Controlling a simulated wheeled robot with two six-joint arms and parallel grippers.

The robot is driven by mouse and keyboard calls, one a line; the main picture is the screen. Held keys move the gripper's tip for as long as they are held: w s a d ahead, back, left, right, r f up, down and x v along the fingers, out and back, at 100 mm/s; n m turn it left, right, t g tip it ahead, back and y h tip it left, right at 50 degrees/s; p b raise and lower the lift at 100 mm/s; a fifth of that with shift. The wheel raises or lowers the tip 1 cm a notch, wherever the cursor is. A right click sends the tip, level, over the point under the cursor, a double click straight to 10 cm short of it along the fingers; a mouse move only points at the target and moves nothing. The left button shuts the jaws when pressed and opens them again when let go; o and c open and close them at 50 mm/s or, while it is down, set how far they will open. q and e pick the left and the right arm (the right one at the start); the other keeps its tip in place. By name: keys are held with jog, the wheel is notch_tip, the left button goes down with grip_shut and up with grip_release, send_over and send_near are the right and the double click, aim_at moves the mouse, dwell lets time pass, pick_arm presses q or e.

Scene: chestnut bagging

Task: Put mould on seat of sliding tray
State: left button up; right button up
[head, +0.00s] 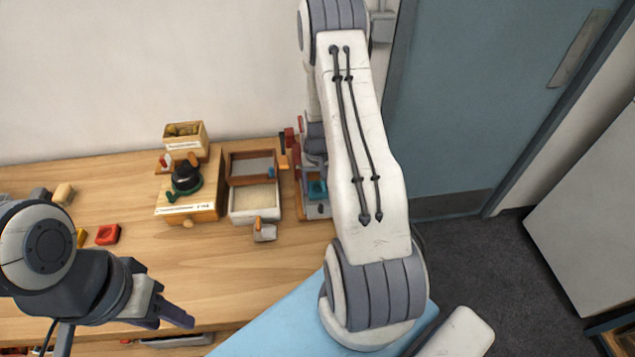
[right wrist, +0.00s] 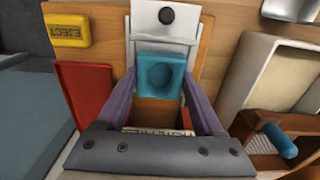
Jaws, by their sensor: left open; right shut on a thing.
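The teal mould (right wrist: 161,72), a square block with a round hollow, lies between the purple fingertips of my right gripper (right wrist: 160,82), which is shut on it. In the right wrist view it is over a pale sliding tray (right wrist: 165,22) with a black knob; I cannot tell whether it rests in the seat. In the head view the mould (head: 317,189) shows as a small teal patch at the right end of the bench, partly behind my right arm. My left gripper (head: 170,314) is open and empty above the bench's front edge, far from the mould.
A white-rimmed bin (head: 252,217), a wooden box with a dark green-black device (head: 187,178) and a red block (head: 107,234) are on the bench. The bench's middle front is clear.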

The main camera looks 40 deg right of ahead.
aim_at(317, 187)
jog(key=shift+f, duration=0.25)
jog(key=shift+f+b, duration=0.25)
jog(key=shift+b, duration=0.15)
jog(key=o, duration=1.4)
jog(key=shift+s, duration=0.1)
jog(key=shift+a+r, duration=0.1)
jog(key=shift+r, duration=0.3)
notch_tip(317, 187, up, 12)
jog(key=b, duration=0.2)
jog(key=shift+b, duration=0.35)
